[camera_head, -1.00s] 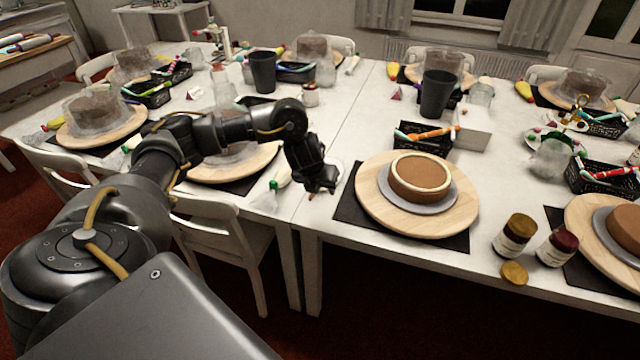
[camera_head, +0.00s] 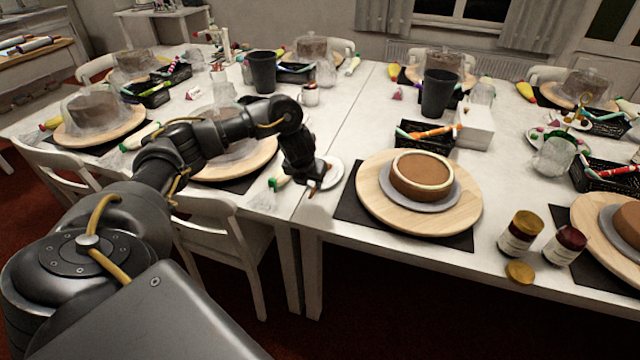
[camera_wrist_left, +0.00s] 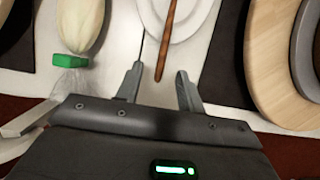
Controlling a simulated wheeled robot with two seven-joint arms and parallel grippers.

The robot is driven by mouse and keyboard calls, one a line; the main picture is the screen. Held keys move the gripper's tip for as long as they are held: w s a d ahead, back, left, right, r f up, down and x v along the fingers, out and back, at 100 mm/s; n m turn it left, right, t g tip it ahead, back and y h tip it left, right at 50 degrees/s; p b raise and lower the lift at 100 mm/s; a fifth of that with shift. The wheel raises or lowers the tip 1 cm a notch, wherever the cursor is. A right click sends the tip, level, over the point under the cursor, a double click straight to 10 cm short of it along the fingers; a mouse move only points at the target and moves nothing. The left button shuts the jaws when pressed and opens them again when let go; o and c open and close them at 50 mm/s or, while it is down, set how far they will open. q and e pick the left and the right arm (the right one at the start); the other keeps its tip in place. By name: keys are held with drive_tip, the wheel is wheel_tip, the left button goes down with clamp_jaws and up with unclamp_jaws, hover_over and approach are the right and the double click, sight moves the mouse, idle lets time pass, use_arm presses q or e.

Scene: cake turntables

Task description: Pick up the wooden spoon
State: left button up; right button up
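The wooden spoon's thin brown handle (camera_wrist_left: 167,45) shows in the left wrist view. It runs from the top edge across a white plate (camera_wrist_left: 198,16) and past its rim; the rest of the spoon is out of that view. My left gripper (camera_wrist_left: 160,72) is open, with one finger on each side of the handle's lower end and visible gaps between. In the head view my left gripper (camera_head: 316,188) is over the table beside the white plate (camera_head: 334,173), and it mostly hides the spoon there. My right gripper is not in view.
A round wooden board (camera_head: 468,218) with a brown cake (camera_head: 420,180) stands right of the gripper. A green-tipped piping bag (camera_wrist_left: 82,25) lies to the left. The table's front edge is close.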

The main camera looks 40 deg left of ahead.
sight(313, 190)
use_arm(q)
drive_tip(key=x, duration=0.5)
drive_tip(key=shift+s+d, duration=0.1)
drive_tip(key=shift+d, duration=0.1)
clamp_jaws()
